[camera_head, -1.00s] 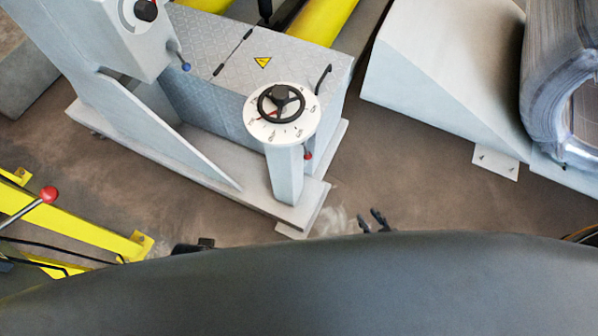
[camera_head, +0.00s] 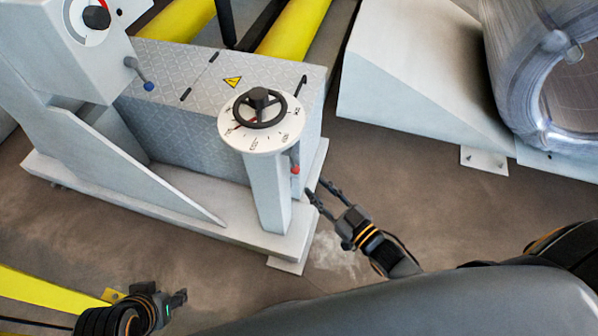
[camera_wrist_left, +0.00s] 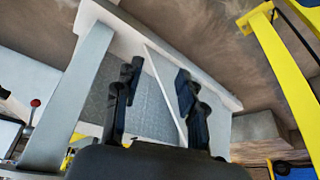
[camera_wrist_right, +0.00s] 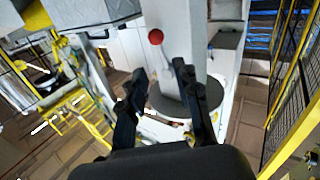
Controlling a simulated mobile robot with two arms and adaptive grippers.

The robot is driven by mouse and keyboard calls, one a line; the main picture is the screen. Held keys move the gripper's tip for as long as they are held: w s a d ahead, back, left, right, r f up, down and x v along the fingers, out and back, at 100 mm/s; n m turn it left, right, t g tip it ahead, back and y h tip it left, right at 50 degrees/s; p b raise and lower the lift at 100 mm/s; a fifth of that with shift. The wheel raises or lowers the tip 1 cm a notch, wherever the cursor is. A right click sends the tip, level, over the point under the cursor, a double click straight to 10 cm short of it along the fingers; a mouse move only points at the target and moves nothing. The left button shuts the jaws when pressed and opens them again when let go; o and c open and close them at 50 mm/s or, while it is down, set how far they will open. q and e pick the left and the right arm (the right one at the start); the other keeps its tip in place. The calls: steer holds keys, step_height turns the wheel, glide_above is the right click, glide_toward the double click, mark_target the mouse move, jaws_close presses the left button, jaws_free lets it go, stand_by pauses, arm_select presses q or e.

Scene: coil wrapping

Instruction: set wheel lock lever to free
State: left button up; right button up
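The white pedestal (camera_head: 267,190) carries a round dial (camera_head: 235,135) and a black handwheel (camera_head: 260,107). A small lever with a red knob (camera_head: 295,169) is on the pedestal's right side, below the dial. The red knob also shows in the right wrist view (camera_wrist_right: 155,37), beyond my fingertips. My right gripper (camera_head: 315,188) is open and empty, just below and right of the knob, apart from it. My left gripper (camera_head: 180,298) is low at the left, away from the pedestal. The left wrist view shows its fingers (camera_wrist_left: 158,82) apart with nothing between them. Any lock markings are unreadable.
A grey machine housing with a blue-knobbed lever (camera_head: 148,86) stands left of the pedestal. A sloped grey block (camera_head: 420,95) and a wrapped coil (camera_head: 520,60) stand at right. Brown floor is clear between them.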

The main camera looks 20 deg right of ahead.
mark_target(295, 167)
steer(key=b+x, duration=0.1)
steer(key=x, duration=0.6)
steer(key=shift+w, duration=0.2)
steer(key=shift+w+a, duration=0.25)
steer(key=shift+w, duration=0.1)
arm_select(q)
steer(key=w+d+r+t+h, duration=0.1)
steer(key=w+d+r+t, duration=0.1)
steer(key=w, duration=0.5)
steer(key=shift+w+d+r+t, duration=0.3)
steer(key=shift+r+t, duration=0.3)
steer(key=shift+t, duration=0.6)
arm_select(e)
steer(key=shift+f, duration=0.1)
jaws_close()
